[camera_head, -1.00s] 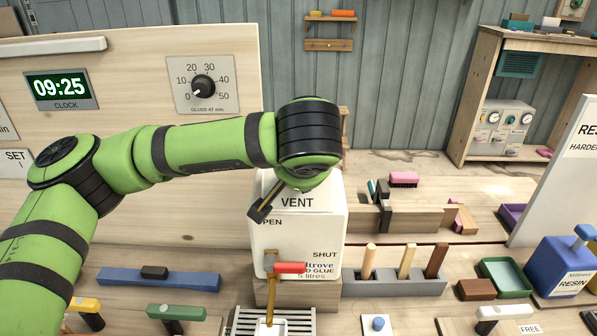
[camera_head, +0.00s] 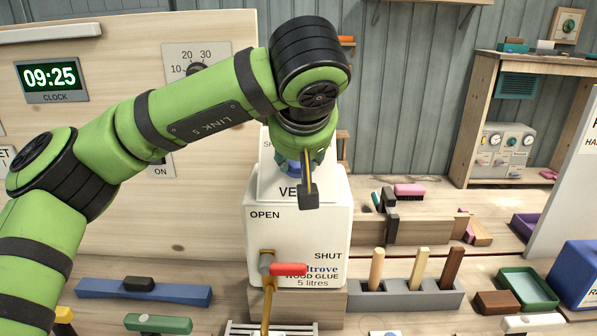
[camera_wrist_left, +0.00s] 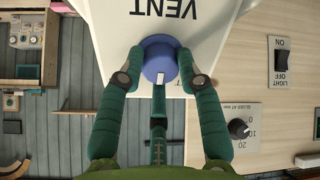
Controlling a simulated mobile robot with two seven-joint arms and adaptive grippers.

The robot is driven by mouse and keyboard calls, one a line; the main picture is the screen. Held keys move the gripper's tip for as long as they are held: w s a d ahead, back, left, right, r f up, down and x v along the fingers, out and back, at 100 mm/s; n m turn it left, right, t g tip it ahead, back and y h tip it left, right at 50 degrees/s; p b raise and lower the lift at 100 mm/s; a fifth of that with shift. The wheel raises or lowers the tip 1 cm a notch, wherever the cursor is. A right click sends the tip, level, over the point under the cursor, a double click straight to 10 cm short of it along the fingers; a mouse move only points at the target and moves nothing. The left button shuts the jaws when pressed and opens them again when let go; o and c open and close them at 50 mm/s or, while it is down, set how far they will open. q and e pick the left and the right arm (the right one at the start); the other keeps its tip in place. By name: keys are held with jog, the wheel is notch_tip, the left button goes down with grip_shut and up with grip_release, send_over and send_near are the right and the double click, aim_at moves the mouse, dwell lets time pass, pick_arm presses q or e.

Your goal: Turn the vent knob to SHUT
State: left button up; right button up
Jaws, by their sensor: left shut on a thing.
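The vent knob is blue and round, and shows in the left wrist view (camera_wrist_left: 160,60) with a white mark on its lower side there. It sits on a white sloping plate (camera_head: 268,183) lettered VENT, on top of the white wood glue container (camera_head: 295,235). In the head view only a bit of blue (camera_head: 291,167) shows under my wrist. A partly hidden label starting "SH" is at the knob's upper left. My left gripper (camera_wrist_left: 160,78) is shut on the knob, its green fingers on either side. My right gripper is in neither current view.
A tap with a red handle (camera_head: 288,269) sticks out of the container's front, between OPEN and SHUT lettering. A grey block with wooden pegs (camera_head: 405,296) stands to the right. A backboard with a clock (camera_head: 50,80) and a dial stands behind my left arm.

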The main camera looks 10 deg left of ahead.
pick_arm(q)
jog(key=n+b, duration=0.2)
jog(key=n, duration=0.2)
jog(key=shift+f+b, duration=0.1)
jog(key=shift+b, duration=0.3)
jog(key=n+b, duration=0.2)
jog(key=n, duration=0.2)
jog(key=shift+a+n+h, duration=0.1)
jog(key=shift+n+h, duration=0.2)
jog(key=shift+n, duration=0.3)
jog(key=o, duration=1.1)
jog(key=shift+w, duration=0.1)
jog(key=shift+o, duration=0.2)
jog(key=v, duration=1.2)
